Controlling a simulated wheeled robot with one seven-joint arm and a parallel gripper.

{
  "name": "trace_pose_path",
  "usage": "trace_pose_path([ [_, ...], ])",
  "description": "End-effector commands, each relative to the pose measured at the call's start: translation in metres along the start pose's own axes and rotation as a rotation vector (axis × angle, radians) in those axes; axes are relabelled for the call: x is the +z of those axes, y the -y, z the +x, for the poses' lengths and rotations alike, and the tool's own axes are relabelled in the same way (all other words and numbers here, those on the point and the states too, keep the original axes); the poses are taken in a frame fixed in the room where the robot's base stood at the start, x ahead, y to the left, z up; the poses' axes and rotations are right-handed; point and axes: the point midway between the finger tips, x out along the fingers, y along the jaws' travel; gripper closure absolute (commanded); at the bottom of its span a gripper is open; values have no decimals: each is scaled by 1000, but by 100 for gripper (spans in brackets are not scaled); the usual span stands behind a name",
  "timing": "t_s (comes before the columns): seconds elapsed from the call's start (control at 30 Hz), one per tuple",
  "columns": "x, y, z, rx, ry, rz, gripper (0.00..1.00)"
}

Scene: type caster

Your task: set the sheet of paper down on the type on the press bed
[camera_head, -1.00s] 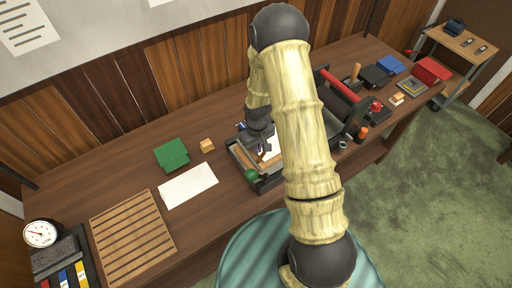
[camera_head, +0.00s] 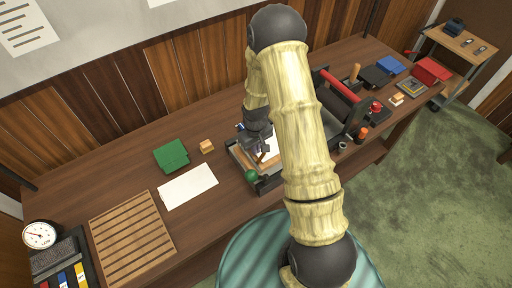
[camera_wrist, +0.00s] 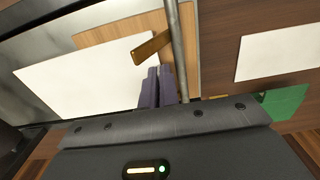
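The white sheet of paper (camera_wrist: 85,75) lies flat over the press bed in the wrist view, its right edge reaching my fingers. In the head view a bit of it (camera_head: 268,149) shows beside my arm, which hides the rest. My gripper (camera_wrist: 158,87) points down at that edge, its two dark purple fingers close together, apparently pinching the edge; the grip itself is hard to see. The press bed (camera_head: 268,186) has a dark frame and a wooden border (camera_wrist: 105,32). The type is hidden under the sheet.
A brass-coloured tab (camera_wrist: 150,47) and a grey rod (camera_wrist: 178,50) are close to my fingers. Another white sheet (camera_head: 188,186), a green block (camera_head: 171,155) and a slatted wooden rack (camera_head: 131,237) lie left of the press. The press's red roller (camera_head: 337,84) is to the right.

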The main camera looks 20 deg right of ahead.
Motion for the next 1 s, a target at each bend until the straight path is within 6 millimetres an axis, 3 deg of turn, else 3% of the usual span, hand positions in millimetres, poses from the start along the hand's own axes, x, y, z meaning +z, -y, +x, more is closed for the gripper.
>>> trace_pose_path([
  [0.77, 0, 0, 13, 0, 0, 1, 100],
  [0.8, 0, 0, 12, 0, 0, 1, 90],
  [0.9, 0, 0, 12, 0, 0, 1, 72],
  [1.0, 0, 0, 12, -1, 0, 0, 72],
])
